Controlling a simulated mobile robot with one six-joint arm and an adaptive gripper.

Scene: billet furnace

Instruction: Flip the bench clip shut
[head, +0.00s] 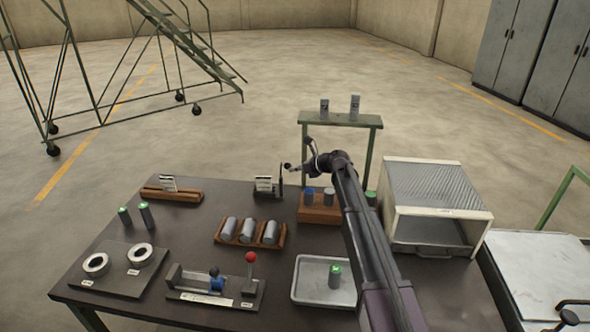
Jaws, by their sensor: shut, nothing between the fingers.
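What looks like the bench clip (267,193) is a small dark fixture near the table's back edge, in the head view. A white card stands at it, and a thin dark upright part (281,180) rises at its right side. My gripper (289,167) is shut and empty, just above and right of that upright part. I cannot tell whether they touch. The clip's hinge and catch are too small to make out.
A wooden block with cylinders (318,212) stands right of the clip. A wooden rack of grey cylinders (223,241), a red-knobbed fixture (250,258), a tray (298,284) and a grey box furnace (440,212) share the table. Bare tabletop lies left of the clip.

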